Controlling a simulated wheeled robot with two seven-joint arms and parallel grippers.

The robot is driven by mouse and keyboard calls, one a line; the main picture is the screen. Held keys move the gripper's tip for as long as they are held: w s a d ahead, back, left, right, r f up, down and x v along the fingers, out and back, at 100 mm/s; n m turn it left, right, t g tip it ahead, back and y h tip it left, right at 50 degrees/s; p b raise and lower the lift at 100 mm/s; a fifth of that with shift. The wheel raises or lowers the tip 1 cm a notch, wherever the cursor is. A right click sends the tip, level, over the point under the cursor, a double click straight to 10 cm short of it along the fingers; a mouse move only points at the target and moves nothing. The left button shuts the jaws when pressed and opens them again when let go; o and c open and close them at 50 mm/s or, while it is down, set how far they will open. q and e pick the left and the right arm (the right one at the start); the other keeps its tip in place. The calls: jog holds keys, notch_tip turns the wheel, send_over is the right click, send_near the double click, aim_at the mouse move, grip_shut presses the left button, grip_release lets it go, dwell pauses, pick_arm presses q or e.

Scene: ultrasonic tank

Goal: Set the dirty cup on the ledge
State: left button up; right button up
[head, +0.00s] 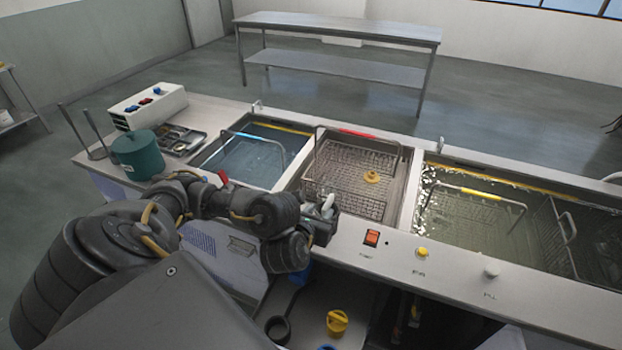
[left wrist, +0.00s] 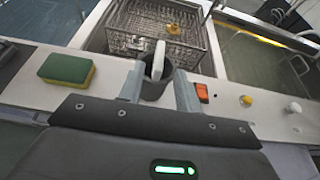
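In the head view my left gripper (head: 322,212) is at the ledge (head: 349,250) along the front of the tanks, in front of the middle basket. I cannot tell whether the cup touches the ledge. My right gripper is not in view.
A green and yellow sponge (left wrist: 67,69) lies on the ledge left of the gripper. An orange switch (head: 371,237) and a yellow knob (head: 422,252) are to the right. The middle basket (head: 389,206) holds a yellow piece (head: 371,177). A teal canister (head: 138,155) stands far left.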

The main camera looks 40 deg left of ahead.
pick_arm(q)
jog(key=p+v, duration=0.2)
jog(key=v, duration=0.4)
jog(key=shift+f, duration=0.1)
dwell(0.4)
